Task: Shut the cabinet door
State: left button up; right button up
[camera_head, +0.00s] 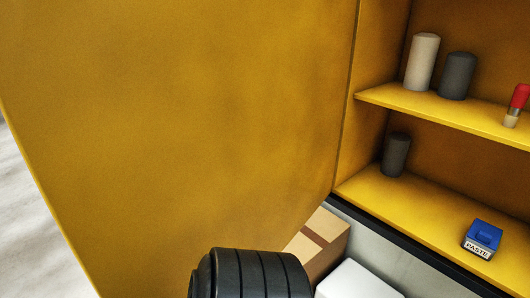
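The yellow cabinet door (190,120) stands open and fills the left and middle of the head view. Its hinge side meets the cabinet's left wall at the right of centre. The yellow cabinet (365,160) is open at the right, with an upper shelf (385,98) and a lower shelf (365,186) visible. A dark ribbed rounded part, likely of my own arm, shows at the bottom centre in front of the door. I cannot tell whether it touches the door. Neither gripper's fingers are in view.
A light cylinder (422,62), a dark cylinder (457,76) and a red-tipped item (518,102) stand on the upper shelf. Below are another dark cylinder (396,155) and a blue PASTE box (482,238). A cardboard box (322,240) and a white box (355,282) sit beneath the cabinet.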

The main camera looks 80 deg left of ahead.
aim_at(155, 136)
jog(key=k+l+u, duration=0.15)
jog(key=k+j+u, duration=0.35)
jog(key=j, duration=0.4)
jog(key=k+j, duration=0.15)
jog(key=j, duration=0.2)
jog(key=k+j+u, duration=0.25)
jog(key=j+u, duration=0.3)
jog(key=k, duration=0.05)
